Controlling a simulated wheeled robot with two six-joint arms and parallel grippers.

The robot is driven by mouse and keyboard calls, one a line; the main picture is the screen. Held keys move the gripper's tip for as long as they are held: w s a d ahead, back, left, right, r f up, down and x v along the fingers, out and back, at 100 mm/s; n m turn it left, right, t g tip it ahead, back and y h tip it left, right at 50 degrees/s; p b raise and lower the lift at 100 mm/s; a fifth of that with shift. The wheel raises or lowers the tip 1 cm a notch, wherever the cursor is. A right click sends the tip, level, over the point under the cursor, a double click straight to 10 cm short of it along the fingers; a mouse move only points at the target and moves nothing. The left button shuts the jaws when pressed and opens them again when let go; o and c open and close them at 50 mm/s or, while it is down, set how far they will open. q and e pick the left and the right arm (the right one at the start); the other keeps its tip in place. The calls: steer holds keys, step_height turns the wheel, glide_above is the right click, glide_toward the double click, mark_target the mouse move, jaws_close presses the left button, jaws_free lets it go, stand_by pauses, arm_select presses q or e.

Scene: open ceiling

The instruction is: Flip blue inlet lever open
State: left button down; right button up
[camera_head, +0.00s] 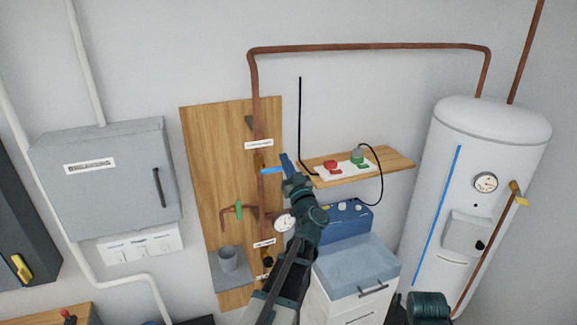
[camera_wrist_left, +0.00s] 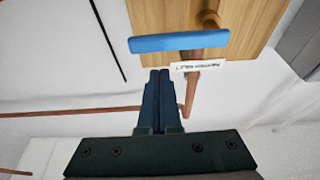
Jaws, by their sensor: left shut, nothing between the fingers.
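The blue inlet lever (camera_head: 271,170) sits on the vertical copper pipe of the wooden board and lies crosswise to that pipe. It also shows as a blue bar (camera_wrist_left: 180,42) across the top of the left wrist view. My left gripper (camera_head: 284,156) is shut and empty, its fingers just right of the lever in the head view. In the left wrist view the shut fingertips (camera_wrist_left: 160,71) point at the lever, with a small visible gap below it. Contact cannot be told from the head view. My right gripper is not in view.
A white water heater (camera_head: 440,165) stands far right.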

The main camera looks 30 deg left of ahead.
arm_select(q)
steer(key=shift+f+b, duration=0.65)
steer(key=shift+f, duration=0.45)
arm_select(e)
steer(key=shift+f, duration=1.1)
